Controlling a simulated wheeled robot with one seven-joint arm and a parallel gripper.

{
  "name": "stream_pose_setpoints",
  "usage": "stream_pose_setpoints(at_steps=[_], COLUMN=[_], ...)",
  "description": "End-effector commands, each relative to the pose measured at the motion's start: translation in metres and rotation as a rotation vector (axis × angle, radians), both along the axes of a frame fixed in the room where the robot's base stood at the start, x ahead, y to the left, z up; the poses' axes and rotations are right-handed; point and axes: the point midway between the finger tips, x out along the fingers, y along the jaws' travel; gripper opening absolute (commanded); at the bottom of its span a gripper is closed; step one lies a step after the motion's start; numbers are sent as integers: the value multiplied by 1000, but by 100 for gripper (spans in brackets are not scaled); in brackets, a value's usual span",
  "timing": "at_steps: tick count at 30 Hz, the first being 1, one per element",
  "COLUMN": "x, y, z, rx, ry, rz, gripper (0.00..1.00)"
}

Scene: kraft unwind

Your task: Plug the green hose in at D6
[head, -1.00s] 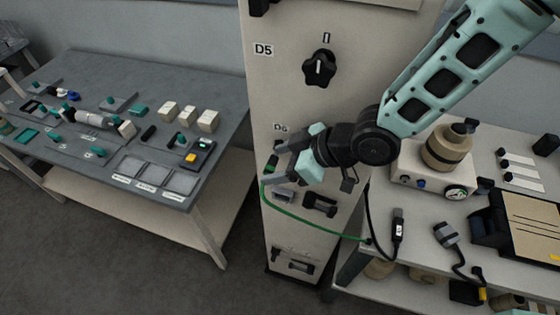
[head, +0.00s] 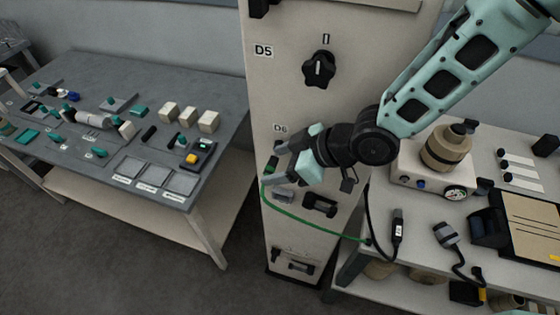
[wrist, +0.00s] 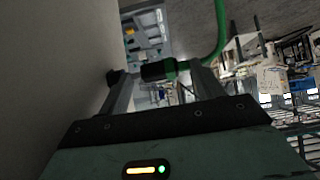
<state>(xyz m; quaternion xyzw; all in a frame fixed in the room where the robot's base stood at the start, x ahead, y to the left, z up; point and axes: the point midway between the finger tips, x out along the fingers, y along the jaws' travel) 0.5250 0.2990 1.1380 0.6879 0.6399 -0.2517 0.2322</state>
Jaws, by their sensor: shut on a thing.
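The green hose (head: 310,228) runs from the right-hand bench edge, loops down and left, and rises to my gripper (head: 269,168) in front of the cabinet. My gripper is shut on the hose's end connector, a dark plug with a green collar (wrist: 170,69), which lies across between the fingers in the wrist view. The D6 label (head: 280,128) is on the cabinet front, just above the gripper. The D6 socket itself is not clearly visible; my gripper and wrist cover that area. I cannot tell whether the plug touches a socket.
The cabinet (head: 290,95) carries a D5 label (head: 263,51) with a black knob (head: 320,68), and dark-handled fittings (head: 320,205) below the gripper. A grey table (head: 75,85) with small parts stands left. A bench with a gauge unit (head: 432,178) stands right.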

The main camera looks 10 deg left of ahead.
Motion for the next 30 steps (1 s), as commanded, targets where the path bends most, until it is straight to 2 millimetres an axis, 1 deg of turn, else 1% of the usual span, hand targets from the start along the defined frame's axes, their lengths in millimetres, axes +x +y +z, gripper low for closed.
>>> stream_pose_setpoints(at_steps=[1,20,30], x=[7,3,8], y=[-2,-1,-2], z=[-1,-1,0], rx=[-1,-2,0], ry=[-4,-3,-4], rz=[-16,-14,-15], gripper=[41,41,41])
